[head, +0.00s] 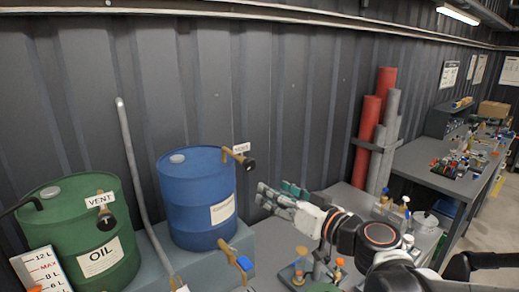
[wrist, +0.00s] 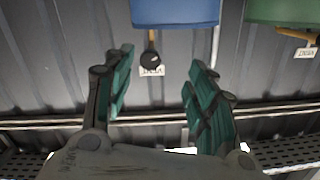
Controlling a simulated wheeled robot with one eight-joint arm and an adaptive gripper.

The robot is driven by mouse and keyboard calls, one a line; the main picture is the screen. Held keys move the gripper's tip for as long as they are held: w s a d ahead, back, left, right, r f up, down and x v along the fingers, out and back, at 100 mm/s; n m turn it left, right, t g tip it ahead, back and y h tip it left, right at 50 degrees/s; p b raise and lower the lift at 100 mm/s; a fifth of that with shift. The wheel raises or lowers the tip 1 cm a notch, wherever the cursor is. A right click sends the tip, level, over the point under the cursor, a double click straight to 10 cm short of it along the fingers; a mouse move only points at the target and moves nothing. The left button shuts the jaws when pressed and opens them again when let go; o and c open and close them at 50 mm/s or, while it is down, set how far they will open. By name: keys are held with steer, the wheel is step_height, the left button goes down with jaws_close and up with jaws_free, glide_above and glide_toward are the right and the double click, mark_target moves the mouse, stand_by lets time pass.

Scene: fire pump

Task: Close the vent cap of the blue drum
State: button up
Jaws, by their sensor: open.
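In the wrist view the black cap (wrist: 150,59) hangs between my finger lines, beyond the tips. My gripper (head: 274,195) is open and empty, right of the drum and apart from the cap. How far the cap is shut cannot be told.
A green OIL drum (head: 82,228) with its own VENT tag stands left. A brass valve with a blue handle (head: 245,263) sits below the blue drum. Red tubes (head: 368,125) and grey tubes stand behind on the right. A workbench (head: 440,165) runs to the right.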

mark_target(251, 167)
steer(key=shift+t, duration=0.5)
steer(key=x, duration=0.4)
steer(key=r+x, duration=0.1)
steer(key=x, duration=0.4)
steer(key=d+r+x, duration=0.1)
steer(key=x, duration=0.3)
steer(key=shift+w+a, duration=0.15)
steer(key=shift+w, duration=0.55)
steer(key=c, duration=1.1)
